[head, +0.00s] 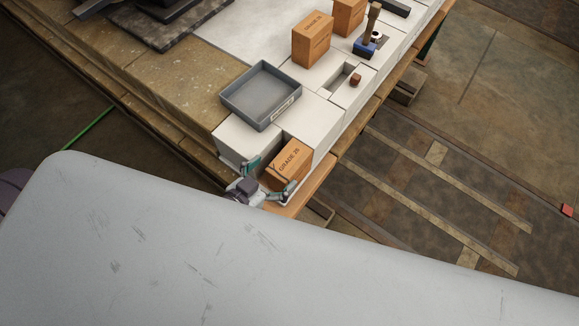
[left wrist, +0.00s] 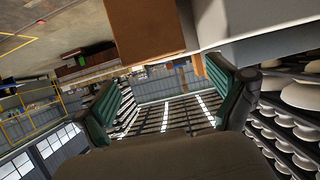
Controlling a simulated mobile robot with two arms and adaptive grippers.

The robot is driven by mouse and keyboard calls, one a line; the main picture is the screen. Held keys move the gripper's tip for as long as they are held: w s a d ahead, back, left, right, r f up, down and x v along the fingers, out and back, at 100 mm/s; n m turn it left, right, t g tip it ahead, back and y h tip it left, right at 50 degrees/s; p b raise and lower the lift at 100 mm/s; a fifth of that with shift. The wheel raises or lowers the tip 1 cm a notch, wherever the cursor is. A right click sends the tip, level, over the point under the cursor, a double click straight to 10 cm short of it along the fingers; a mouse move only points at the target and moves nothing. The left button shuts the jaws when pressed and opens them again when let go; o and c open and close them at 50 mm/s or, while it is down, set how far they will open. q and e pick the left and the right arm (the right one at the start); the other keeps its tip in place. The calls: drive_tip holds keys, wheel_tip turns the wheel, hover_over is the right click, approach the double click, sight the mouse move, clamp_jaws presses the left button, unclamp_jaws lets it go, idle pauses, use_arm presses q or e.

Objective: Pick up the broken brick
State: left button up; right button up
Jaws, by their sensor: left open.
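An orange-brown brick (head: 290,160) marked GRADE 28 sits in a gap in the white blocks at the near corner of the bench. A dark crack-like line shows near its left end. My left gripper (head: 270,177) is open at the brick's near end, its two green-padded fingers spread to either side. In the left wrist view the brick (left wrist: 146,28) is at the top, between the directions of the open fingers (left wrist: 163,78). I cannot tell whether the pads touch it. My right gripper is not in view.
A grey tray (head: 247,98) sits just behind the brick. Two more orange bricks (head: 312,42) (head: 348,17) stand farther back. A small brown block (head: 355,80) is by a recess, and a blue-based tool (head: 366,47) stands near it. The bench's wooden edge (head: 322,171) runs along the right.

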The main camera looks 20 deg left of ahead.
sight(288, 160)
use_arm(q)
drive_tip(key=shift+x, duration=1.1)
drive_tip(key=x, duration=0.3)
drive_tip(key=shift+w+d+f, duration=0.15)
drive_tip(key=shift+w, duration=0.15)
drive_tip(key=shift+w+d+f, duration=0.15)
drive_tip(key=shift+w+f, duration=0.05)
drive_tip(key=shift+w, duration=0.2)
drive_tip(key=shift+c, duration=1.1)
clamp_jaws()
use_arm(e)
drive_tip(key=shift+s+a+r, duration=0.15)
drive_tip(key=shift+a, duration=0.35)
